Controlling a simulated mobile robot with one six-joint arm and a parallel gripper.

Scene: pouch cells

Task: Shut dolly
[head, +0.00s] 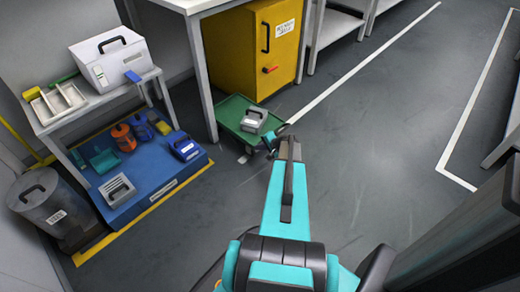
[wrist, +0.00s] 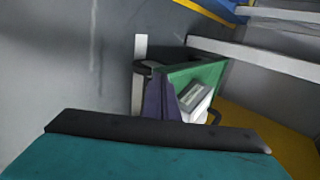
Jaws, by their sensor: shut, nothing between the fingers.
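The green dolly (head: 229,108) is a low tray with a raised rim, standing on the floor partly beneath a table and in front of a yellow cabinet. A grey case (head: 254,119) with a dark handle sits on it. In the wrist view the green dolly (wrist: 207,72) and the grey case (wrist: 195,98) show beyond my arm. My gripper (head: 270,141) is shut and empty at the dolly's near right corner. I cannot tell whether it touches the rim. My arm hides part of the floor on that side.
The yellow cabinet (head: 262,45) stands behind the dolly, with table legs beside it. A grey bin (head: 48,205) stands at far left. The floor to the right (head: 380,140) is clear.

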